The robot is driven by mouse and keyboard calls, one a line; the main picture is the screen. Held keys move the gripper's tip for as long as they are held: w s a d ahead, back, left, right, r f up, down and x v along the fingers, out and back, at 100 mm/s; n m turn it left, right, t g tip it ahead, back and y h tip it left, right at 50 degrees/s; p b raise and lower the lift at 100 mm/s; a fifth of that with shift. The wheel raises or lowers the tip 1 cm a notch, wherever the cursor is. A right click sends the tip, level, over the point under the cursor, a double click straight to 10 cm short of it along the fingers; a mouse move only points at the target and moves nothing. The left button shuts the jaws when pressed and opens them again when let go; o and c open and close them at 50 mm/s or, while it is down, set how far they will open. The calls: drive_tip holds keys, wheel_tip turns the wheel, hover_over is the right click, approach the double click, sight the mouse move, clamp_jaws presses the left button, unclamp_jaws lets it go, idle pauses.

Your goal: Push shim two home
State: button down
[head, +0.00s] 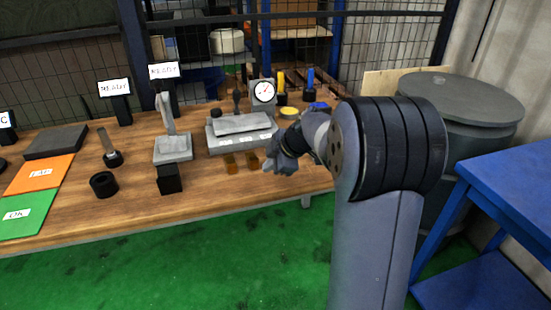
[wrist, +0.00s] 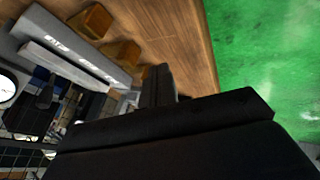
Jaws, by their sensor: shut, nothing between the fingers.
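A grey fixture (head: 240,143) with a row of small white labels on its front stands on the bench; the labels are too small to read. Amber-brown blocks, apparently the shims, stick out at its front: a left one (head: 229,162) and a middle one (head: 252,160). The wrist view shows these blocks as one at the top (wrist: 90,20), one in the middle (wrist: 118,52) and part of a third (wrist: 146,72) beside my fingers. Which is shim two cannot be read. My gripper (head: 270,168) is shut and empty, just right of the middle block, hiding the third in the head view.
A dial gauge (head: 263,92) stands behind the fixture, with yellow (head: 281,85) and blue (head: 310,80) handled tools to its right. A black block (head: 169,179) and a grey stand (head: 172,147) are to the left. The bench front before the blocks is clear.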

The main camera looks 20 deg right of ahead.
sight(252, 169)
drive_tip(key=x, duration=0.4)
drive_tip(key=shift+w+p, duration=0.4)
drive_tip(key=shift+w, duration=1.6)
drive_tip(key=shift+w+f, duration=0.1)
